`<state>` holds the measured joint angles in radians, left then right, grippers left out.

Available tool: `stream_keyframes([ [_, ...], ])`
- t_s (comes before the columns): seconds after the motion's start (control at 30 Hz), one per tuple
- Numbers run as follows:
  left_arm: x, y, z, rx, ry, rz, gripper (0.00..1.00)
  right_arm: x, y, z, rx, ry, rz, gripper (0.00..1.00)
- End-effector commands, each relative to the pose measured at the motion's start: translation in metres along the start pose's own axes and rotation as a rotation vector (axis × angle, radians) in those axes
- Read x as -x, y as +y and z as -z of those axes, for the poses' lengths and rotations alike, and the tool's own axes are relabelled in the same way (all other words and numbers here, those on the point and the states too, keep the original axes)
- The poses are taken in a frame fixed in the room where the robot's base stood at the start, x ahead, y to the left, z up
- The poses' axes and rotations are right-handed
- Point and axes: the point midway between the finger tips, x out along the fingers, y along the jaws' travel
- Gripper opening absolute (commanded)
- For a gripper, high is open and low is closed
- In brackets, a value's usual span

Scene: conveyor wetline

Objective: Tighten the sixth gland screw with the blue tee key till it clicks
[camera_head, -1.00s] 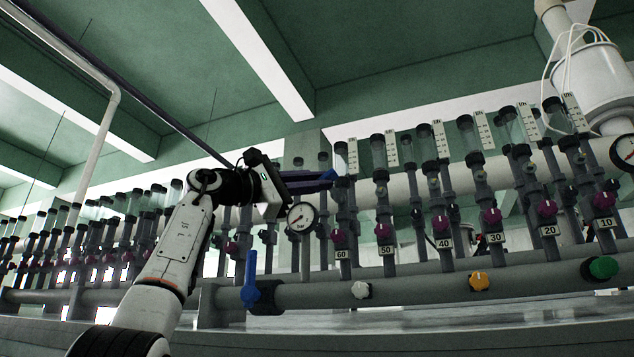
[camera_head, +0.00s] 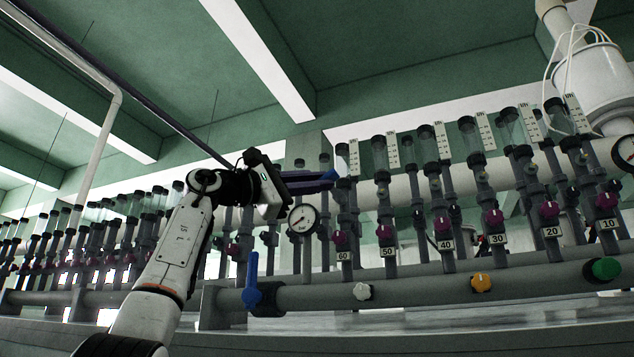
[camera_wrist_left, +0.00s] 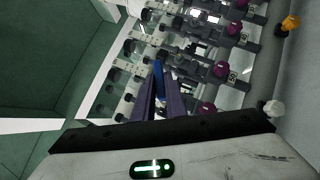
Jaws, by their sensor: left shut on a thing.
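My left gripper (camera_head: 322,183) is raised at the column tagged 60 (camera_head: 344,222), the leftmost of the tagged row. Its dark fingers are shut on the blue tee key, of which a small blue part (camera_head: 332,174) shows at the fingertips. In the left wrist view the blue key (camera_wrist_left: 158,69) stands out between the finger ends (camera_wrist_left: 160,92) towards the columns. The gland screw itself is too small or hidden to make out, and I cannot tell whether the key touches it. My right gripper is not in view.
A round pressure gauge (camera_head: 302,219) hangs just below my left gripper. A blue lever valve (camera_head: 252,285) stands on the lower grey pipe (camera_head: 420,292), with white (camera_head: 362,291), orange (camera_head: 481,282) and green (camera_head: 606,269) knobs along it. Several clear tubes line the rack.

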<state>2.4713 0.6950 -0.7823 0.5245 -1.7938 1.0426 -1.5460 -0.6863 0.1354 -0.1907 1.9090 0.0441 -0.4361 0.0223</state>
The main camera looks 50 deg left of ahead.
Motion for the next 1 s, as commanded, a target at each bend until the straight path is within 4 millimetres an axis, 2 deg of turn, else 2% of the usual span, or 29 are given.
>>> stream_keyframes([
  [1.0, 0.0071, -0.0002, -0.0062, 0.000, 0.000, 0.000, 0.00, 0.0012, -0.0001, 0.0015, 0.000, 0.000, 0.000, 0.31],
])
